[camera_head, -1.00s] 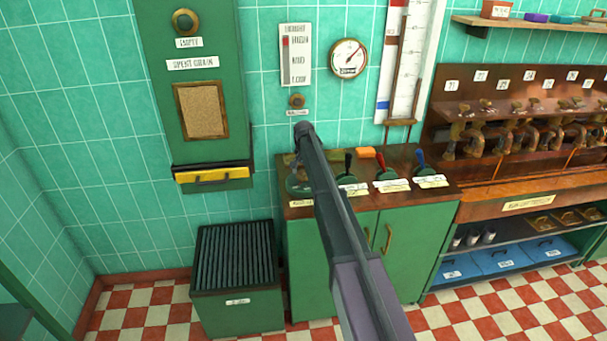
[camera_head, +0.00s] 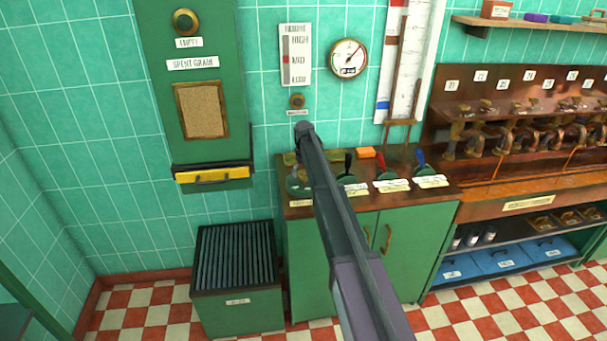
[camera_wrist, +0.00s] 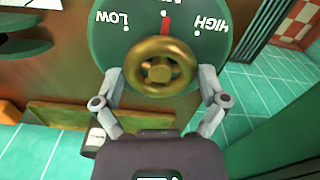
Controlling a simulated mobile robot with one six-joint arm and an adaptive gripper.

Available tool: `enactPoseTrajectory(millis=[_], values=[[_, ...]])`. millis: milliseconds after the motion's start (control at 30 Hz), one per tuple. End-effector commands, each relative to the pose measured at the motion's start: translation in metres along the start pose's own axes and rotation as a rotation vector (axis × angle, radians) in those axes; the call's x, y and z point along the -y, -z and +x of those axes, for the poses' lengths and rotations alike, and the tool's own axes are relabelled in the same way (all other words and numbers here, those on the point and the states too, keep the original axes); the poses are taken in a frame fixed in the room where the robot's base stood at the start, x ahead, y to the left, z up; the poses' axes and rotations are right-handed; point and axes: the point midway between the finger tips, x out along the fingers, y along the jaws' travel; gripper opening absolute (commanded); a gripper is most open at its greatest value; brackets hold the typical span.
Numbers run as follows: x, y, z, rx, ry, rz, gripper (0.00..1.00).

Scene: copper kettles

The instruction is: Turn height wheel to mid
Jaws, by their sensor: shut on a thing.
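The brass height wheel (camera_wrist: 160,66) sits on a round green dial (camera_wrist: 105,42) in the wrist view. The dial is lettered LOW and HIGH, with a middle label cut off by the top edge. A red pointer (camera_wrist: 166,24) points up at that middle label. My gripper (camera_wrist: 163,80) is shut on the wheel, one finger on each side. In the head view my arm hides most of the dial. The white height gauge (camera_head: 295,55) on the wall shows its red marker beside MID.
The copper-topped bench (camera_head: 440,192) bears several levers, including a red one (camera_head: 382,164) and a blue one (camera_head: 420,158), right of my arm. A green slatted bin (camera_head: 237,270) stands on the floor to the left.

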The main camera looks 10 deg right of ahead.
Motion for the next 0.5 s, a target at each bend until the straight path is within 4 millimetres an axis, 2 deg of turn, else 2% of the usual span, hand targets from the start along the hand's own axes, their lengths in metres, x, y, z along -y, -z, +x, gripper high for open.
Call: enactPoseTrajectory(millis=[500], values=[[-0.0003, -0.0001, 0.0000, 0.000, 0.000, -0.077, 0.45]])
